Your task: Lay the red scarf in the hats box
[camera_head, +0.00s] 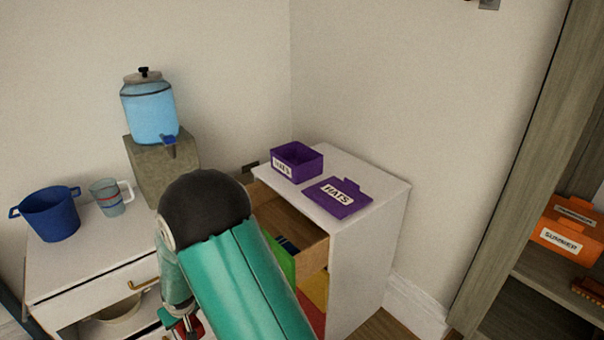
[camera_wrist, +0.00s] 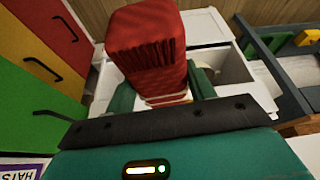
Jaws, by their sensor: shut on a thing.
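The hats box (camera_head: 297,163) is a purple, open-topped box with a HATS label. It stands on the right cabinet's white top, and its inside shows only in part. A purple lid (camera_head: 338,197) with a HATS label lies flat in front of it. My gripper (camera_wrist: 160,95) is shut on the red scarf (camera_wrist: 146,40), a folded, ribbed bundle standing up between the green fingers. In the head view my gripper is low, left of the open drawer and well below the box, largely hidden by my arm. A purple edge with an upside-down HATS label shows at the wrist view's lower left.
A drawer (camera_head: 290,217) of the right cabinet stands open. The left counter (camera_head: 95,262) holds a blue pot (camera_head: 51,216), a clear cup (camera_head: 108,198) and a water dispenser (camera_head: 151,112) on a stone block. An orange SUMMER box (camera_head: 562,236) sits on shelves at right.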

